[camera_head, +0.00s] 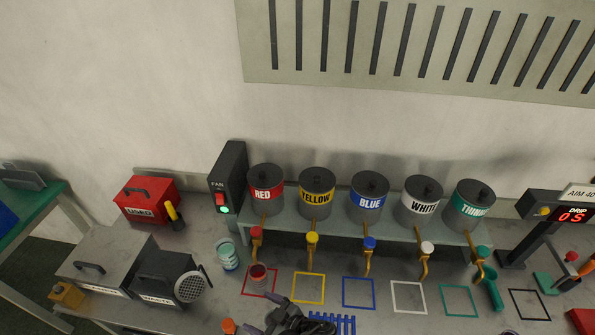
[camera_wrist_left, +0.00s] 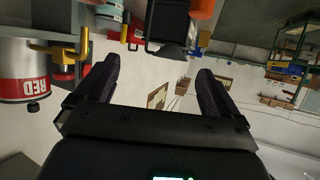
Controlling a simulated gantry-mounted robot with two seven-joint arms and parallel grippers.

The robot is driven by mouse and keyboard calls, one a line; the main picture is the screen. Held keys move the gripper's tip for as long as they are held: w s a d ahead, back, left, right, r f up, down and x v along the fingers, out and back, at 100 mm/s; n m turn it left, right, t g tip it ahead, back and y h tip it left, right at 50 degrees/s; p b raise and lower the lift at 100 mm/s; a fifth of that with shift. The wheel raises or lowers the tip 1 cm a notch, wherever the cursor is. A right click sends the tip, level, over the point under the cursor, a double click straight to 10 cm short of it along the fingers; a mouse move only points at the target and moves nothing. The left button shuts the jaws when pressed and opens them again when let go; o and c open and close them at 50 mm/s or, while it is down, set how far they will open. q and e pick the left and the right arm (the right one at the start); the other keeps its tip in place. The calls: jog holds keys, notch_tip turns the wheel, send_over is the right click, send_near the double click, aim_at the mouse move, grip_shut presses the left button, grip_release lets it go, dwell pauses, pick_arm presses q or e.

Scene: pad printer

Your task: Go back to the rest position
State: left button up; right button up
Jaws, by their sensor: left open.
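My left gripper (camera_head: 267,316) is at the bottom middle of the head view, over the front of the bench. In the left wrist view its two dark fingers (camera_wrist_left: 158,68) stand wide apart, with nothing between them. My right gripper is in neither view.
Labelled paint cans, such as the BLUE one (camera_head: 369,200), stand on a raised shelf (camera_head: 345,226) with taps. A fan box (camera_head: 228,180), red USED box (camera_head: 146,199) and drip display (camera_head: 560,215) flank the shelf.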

pick_arm(q)
jog(key=s+d+f+m+g+h+b, duration=0.35)
jog(key=s+d+h, duration=0.2)
jog(key=s, duration=0.25)
jog(key=s+d+f+m+g+h+b, duration=0.2)
jog(key=s+d+f+m+h, duration=0.1)
jog(key=s+d+m+h, duration=0.4)
jog(key=s+a+r+m+t+b, duration=0.15)
jog(key=s+a, duration=0.25)
jog(key=a, duration=0.8)
jog(key=s+a+m+t+b, duration=0.1)
jog(key=s+a+m+b, duration=0.15)
jog(key=a, duration=0.95)
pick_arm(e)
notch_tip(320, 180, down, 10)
pick_arm(q)
notch_tip(320, 180, up, 26)
jog(key=s+p, duration=0.1)
jog(key=p, duration=2.3)
jog(key=shift+a+p, duration=0.35)
jog(key=shift+a, duration=0.05)
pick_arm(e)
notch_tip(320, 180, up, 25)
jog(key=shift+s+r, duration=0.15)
